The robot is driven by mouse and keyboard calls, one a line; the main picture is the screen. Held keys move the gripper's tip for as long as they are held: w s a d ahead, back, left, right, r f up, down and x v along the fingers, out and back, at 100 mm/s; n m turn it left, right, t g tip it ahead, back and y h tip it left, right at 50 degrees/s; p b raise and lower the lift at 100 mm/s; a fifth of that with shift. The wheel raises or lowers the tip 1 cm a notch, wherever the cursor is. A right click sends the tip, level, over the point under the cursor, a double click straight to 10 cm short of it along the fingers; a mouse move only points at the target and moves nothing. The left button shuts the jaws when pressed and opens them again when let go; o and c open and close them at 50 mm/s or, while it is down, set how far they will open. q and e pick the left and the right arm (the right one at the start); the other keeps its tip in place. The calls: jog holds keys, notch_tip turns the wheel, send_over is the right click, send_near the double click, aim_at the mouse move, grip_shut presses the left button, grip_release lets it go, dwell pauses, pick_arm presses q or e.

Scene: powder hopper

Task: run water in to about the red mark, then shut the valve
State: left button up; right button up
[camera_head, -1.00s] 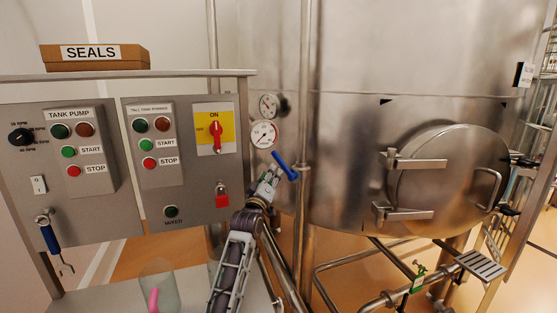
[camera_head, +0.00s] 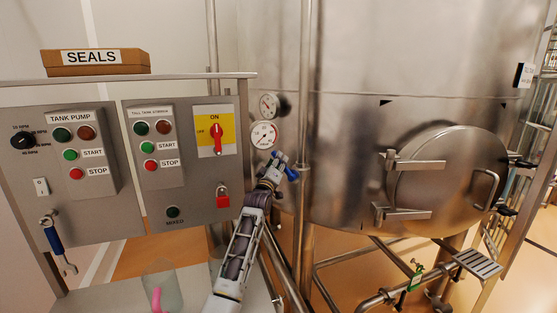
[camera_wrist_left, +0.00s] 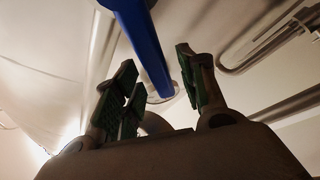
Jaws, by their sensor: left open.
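The blue valve handle (camera_head: 290,172) sits on the pipework at the tank's left edge, partly hidden behind my left gripper (camera_head: 272,172). In the left wrist view the blue handle (camera_wrist_left: 148,45) runs down between the two green-padded fingers of my open left gripper (camera_wrist_left: 158,72). A gap shows on each side of the handle at the fingers, so I see no grip on it. The lower round gauge (camera_head: 264,135) has red on its white face; its reading is too small to tell. The steel tank (camera_head: 410,60) stands behind. My right gripper is out of view.
The control panel (camera_head: 110,215) with buttons and a yellow switch plate (camera_head: 208,139) is close to my left arm's left. A clear beaker (camera_head: 170,285) stands on the shelf below. A vertical pipe (camera_head: 306,120) rises right of the handle.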

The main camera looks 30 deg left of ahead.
pick_arm(q)
jog(key=shift+x, duration=0.95)
grip_shut()
